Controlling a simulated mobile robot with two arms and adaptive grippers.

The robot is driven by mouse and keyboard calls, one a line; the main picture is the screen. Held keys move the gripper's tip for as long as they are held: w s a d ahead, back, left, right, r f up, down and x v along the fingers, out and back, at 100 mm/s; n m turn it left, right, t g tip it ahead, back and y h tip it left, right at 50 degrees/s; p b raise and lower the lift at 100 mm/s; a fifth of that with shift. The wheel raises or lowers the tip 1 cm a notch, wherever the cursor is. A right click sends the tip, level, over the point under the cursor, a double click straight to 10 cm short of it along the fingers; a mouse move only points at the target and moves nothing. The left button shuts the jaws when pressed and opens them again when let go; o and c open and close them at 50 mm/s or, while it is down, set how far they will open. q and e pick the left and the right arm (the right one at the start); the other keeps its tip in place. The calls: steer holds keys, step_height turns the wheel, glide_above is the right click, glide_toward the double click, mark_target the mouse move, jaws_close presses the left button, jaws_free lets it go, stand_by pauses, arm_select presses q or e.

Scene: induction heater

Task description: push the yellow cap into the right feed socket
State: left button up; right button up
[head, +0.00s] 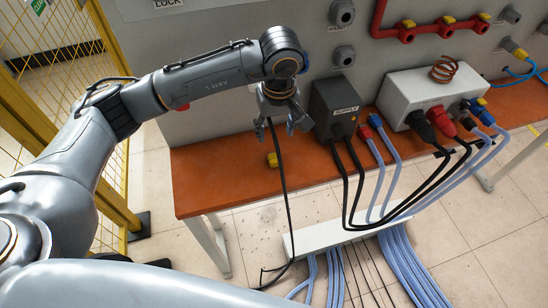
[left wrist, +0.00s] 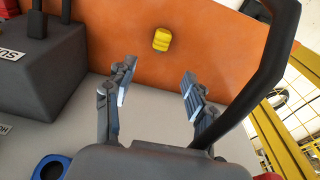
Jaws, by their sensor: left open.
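The small yellow cap (head: 272,159) lies on the orange bench top (head: 230,170), near its front edge and left of the black SUPPLY box. In the left wrist view the cap (left wrist: 161,39) shows beyond the fingertips, roughly between their lines. My left gripper (head: 284,126) is open, empty and above the bench, apart from the cap. Its two spread fingers also show in the left wrist view (left wrist: 157,72). Grey round sockets, an upper one (head: 342,13) and a lower one (head: 343,56), are on the wall panel. I cannot tell which socket is the right feed socket. My right gripper is out of view.
The black SUPPLY box (head: 336,104) stands close right of my left gripper. A black cable (head: 284,205) hangs past the bench edge below the gripper. A white box (head: 408,92) with plugs and cables stands farther right. A yellow fence (head: 35,110) is at left.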

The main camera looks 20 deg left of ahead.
arm_select(q)
glide_above(273, 156)
steer(key=f, duration=0.6)
steer(key=shift+s+d+f+p, duration=0.1)
steer(key=shift+d+f+p, duration=0.15)
steer(key=shift+p, duration=0.15)
steer(key=shift+f+p, duration=0.35)
step_height(273, 156, down, 4)
steer(key=shift+a+r+p, duration=0.1)
steer(key=shift+r+p, duration=0.1)
steer(key=shift+p, duration=0.4)
steer(key=shift+f, duration=0.45)
steer(key=c, duration=1.1)
